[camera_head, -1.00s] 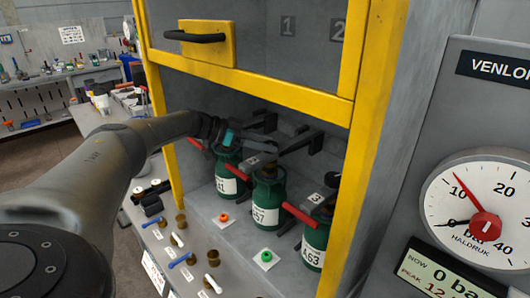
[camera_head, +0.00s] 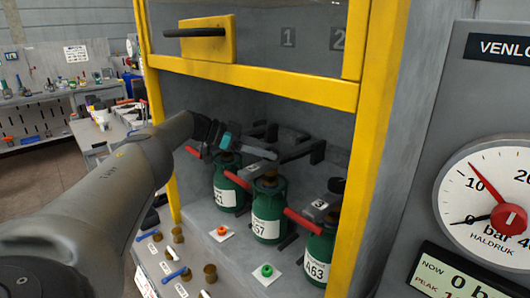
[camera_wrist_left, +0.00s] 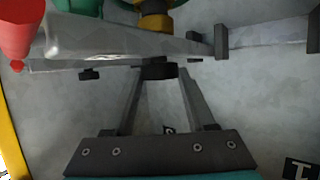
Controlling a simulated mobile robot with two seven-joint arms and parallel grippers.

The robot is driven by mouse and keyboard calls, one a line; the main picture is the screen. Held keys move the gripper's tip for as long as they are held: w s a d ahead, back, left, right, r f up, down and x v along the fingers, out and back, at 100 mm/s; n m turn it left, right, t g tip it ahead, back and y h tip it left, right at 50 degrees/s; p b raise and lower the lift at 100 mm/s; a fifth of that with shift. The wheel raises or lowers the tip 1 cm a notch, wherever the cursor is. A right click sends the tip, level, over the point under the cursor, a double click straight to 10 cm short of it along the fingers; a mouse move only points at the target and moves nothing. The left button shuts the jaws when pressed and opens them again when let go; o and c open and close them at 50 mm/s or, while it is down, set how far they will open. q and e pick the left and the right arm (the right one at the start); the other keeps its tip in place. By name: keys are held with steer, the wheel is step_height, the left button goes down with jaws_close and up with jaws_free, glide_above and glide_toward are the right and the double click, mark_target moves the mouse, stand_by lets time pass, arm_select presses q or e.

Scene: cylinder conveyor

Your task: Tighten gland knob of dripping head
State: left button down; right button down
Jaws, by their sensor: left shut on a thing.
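Three green cylinders stand in the bay in the head view: left (camera_head: 228,178), middle (camera_head: 269,206) and right (camera_head: 320,246). Each carries a grey head with a red lever; the middle lever (camera_head: 238,180) and right lever (camera_head: 303,222) point left. My left gripper (camera_wrist_left: 160,72) is shut on a small black knob (camera_wrist_left: 158,70) under a grey head (camera_wrist_left: 120,46). A brass neck (camera_wrist_left: 155,20) shows beyond it. In the head view my left gripper (camera_head: 252,149) reaches in among the left and middle heads; its fingertips are unclear. I see no drip. My right gripper is not in view.
A yellow frame (camera_head: 258,83) with a raised grey panel surrounds the bay. A pressure gauge (camera_head: 490,202) stands at the right. An orange cap (camera_head: 221,231) and a green cap (camera_head: 266,270) sit before the cylinders. Brass fittings and blue-handled tools (camera_head: 176,273) lie at the front.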

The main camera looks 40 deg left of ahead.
arm_select(q)
steer(key=shift+c, duration=1.2)
jaws_free()
steer(key=shift+r, duration=0.1)
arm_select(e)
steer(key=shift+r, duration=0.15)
